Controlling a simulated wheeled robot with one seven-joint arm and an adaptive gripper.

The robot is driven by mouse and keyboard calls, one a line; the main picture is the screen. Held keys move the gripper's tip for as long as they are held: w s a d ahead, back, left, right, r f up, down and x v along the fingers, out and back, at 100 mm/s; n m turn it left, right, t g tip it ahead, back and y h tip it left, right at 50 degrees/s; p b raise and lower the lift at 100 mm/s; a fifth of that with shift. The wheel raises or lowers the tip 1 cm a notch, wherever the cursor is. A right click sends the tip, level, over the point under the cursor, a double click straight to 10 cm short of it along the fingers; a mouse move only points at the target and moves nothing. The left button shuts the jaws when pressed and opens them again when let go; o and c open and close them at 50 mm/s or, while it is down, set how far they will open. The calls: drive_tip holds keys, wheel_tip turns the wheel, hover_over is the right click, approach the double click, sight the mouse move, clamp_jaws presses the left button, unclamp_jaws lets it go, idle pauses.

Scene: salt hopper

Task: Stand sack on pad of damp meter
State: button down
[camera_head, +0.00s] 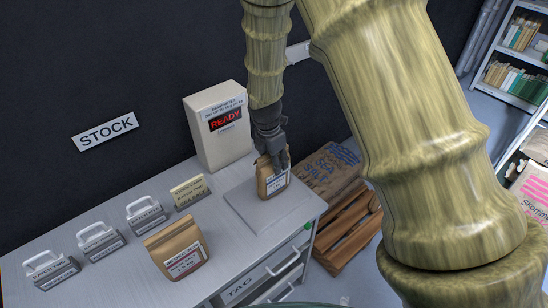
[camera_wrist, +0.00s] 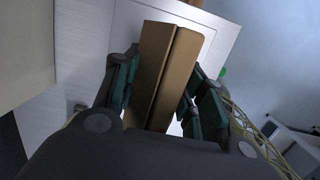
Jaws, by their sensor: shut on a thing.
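A small brown paper sack (camera_head: 272,184) with a white label is upright over the pale square pad (camera_head: 258,219) of the damp meter. The damp meter (camera_head: 218,139) is a cream box behind the pad, with a red display that reads READY. My gripper (camera_head: 276,162) comes down from above and is shut on the sack's upper part. The wrist view shows the sack (camera_wrist: 163,75) between the two fingers, with the pad (camera_wrist: 208,22) beneath. I cannot tell whether the sack's bottom touches the pad.
A second brown sack (camera_head: 176,257) stands on the table at the front. Several grey batch weights with handles (camera_head: 98,243) line the left side, near a cream sign (camera_head: 189,192). A large sea salt sack (camera_head: 328,168) lies on a wooden pallet (camera_head: 346,230) right of the table.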

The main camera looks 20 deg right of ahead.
drive_tip(key=c, duration=0.8)
unclamp_jaws()
drive_tip(key=shift+s+a+r+b, duration=0.1)
drive_tip(key=shift+a+r+b, duration=0.4)
drive_tip(key=shift+r, duration=1.5)
drive_tip(key=shift+s+a+r+b, duration=0.1)
drive_tip(key=shift+r+b, duration=0.65)
drive_tip(key=shift+r, duration=1.25)
drive_tip(key=shift+s+a+r+b, duration=0.1)
drive_tip(key=shift+a+r+b, duration=0.4)
drive_tip(key=shift+r, duration=1.5)
drive_tip(key=shift+d, duration=0.25)
